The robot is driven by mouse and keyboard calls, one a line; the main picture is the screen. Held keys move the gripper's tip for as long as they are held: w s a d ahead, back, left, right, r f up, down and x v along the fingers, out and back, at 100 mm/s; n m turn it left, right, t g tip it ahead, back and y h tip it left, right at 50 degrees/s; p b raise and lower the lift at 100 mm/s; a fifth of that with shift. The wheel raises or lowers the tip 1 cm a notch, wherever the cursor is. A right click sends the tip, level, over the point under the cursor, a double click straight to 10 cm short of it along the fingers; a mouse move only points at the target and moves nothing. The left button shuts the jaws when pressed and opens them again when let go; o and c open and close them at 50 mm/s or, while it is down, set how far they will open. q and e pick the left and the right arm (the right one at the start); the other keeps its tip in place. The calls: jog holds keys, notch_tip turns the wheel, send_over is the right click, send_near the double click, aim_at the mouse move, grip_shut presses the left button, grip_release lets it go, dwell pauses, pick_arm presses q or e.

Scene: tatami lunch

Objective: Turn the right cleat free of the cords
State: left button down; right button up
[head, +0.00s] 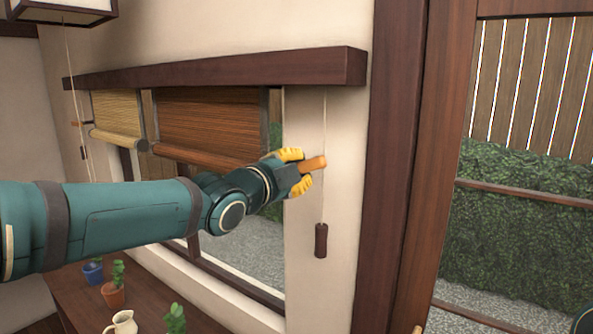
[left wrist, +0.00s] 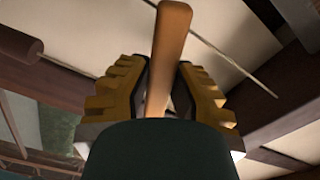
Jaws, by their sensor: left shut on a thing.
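The right cleat (head: 314,164) is a light orange-brown wooden bar on the pale wall post, right of the window. My left gripper (head: 297,173) is shut on it, and its yellow fingers hide the cleat's near part. The free end points right, tilted slightly up. In the left wrist view the cleat (left wrist: 171,38) stands up between the two yellow finger pads (left wrist: 160,90). A thin cord (head: 325,120) hangs from the beam past the cleat's free end, with a dark wooden pull (head: 321,240) below. I cannot tell whether cord and cleat touch. My right gripper is not visible.
A dark beam (head: 220,70) runs above a brown blind (head: 210,125) and a straw-coloured blind (head: 117,115). Potted plants (head: 113,294) and a cream jug (head: 122,322) stand on a wooden surface below. A dark door frame (head: 390,150) rises right of the post.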

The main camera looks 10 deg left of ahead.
pick_arm(q)
jog(key=n, duration=0.3)
jog(key=shift+r, duration=0.1)
jog(key=n, duration=0.3)
jog(key=shift+n+p, duration=0.3)
jog(key=shift+p, duration=0.1)
jog(key=n+p, duration=0.1)
jog(key=n, duration=0.5)
jog(key=shift+n, duration=0.6)
jog(key=c, duration=0.8)
grip_release()
jog(key=shift+w, duration=0.1)
jog(key=v, duration=1.2)
